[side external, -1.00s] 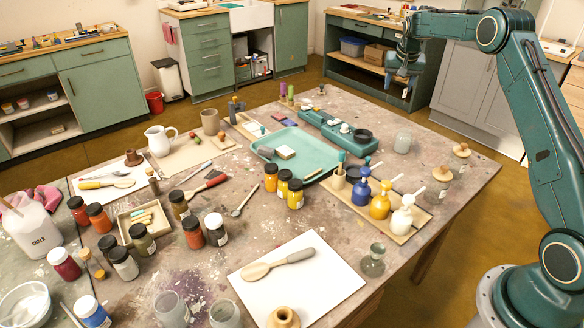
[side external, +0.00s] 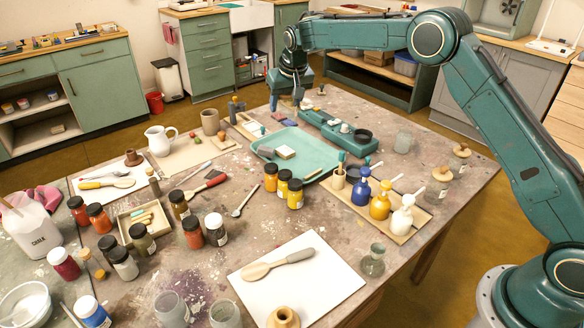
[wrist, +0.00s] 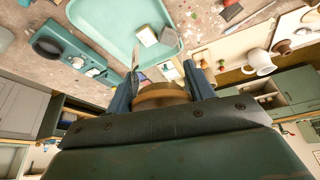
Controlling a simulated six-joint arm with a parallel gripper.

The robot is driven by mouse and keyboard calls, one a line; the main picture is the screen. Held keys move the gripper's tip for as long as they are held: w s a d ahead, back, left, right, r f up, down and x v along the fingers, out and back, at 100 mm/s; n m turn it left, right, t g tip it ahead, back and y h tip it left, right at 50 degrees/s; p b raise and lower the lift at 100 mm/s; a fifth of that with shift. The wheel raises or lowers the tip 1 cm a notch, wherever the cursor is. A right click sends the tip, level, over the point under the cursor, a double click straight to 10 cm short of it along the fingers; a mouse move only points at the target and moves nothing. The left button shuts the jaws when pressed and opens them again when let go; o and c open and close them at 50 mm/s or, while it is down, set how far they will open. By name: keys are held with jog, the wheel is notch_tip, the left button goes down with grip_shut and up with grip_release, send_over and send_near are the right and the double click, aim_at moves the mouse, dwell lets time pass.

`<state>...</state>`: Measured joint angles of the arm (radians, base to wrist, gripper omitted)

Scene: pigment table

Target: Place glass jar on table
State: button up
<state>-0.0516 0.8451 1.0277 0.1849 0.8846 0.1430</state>
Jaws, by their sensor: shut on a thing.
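My gripper (side external: 285,103) is over the far edge of the table, behind the teal tray. In the wrist view my gripper (wrist: 161,78) is shut on a brown, round-edged thing (wrist: 160,97). Most of that thing is hidden by the gripper, so I cannot tell whether it is a glass jar. A clear glass jar (side external: 403,142) stands upright on the right part of the table (side external: 330,218). Two more glass jars, one at the front edge (side external: 171,308) and one beside it (side external: 225,313), stand apart from my gripper.
The teal tray (side external: 309,142) holds a small block. Pump bottles (side external: 380,205), lidded jars (side external: 440,181) and a white pitcher (side external: 160,141) stand around. Bare table shows between the pigment jars and the white sheet (side external: 325,280).

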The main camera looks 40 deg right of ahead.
jog(key=s+a+n+y, duration=0.1)
jog(key=s+a+n, duration=0.3)
jog(key=a, duration=1)
jog(key=s+a+n+y, duration=0.1)
jog(key=s+a, duration=0.5)
jog(key=a, duration=0.8)
jog(key=s+a+n+y, duration=0.1)
jog(key=s+a+n, duration=0.3)
jog(key=a, duration=1.1)
notch_tip(320, 180, down, 16)
jog(key=s, duration=0.1)
jog(key=shift+d+r+m, duration=0.2)
jog(key=shift+r+m, duration=0.05)
jog(key=shift+m, duration=0.15)
jog(key=shift+s+f, duration=0.1)
jog(key=shift+f, duration=2.05)
jog(key=shift+f, duration=0.15)
jog(key=o, duration=1.2)
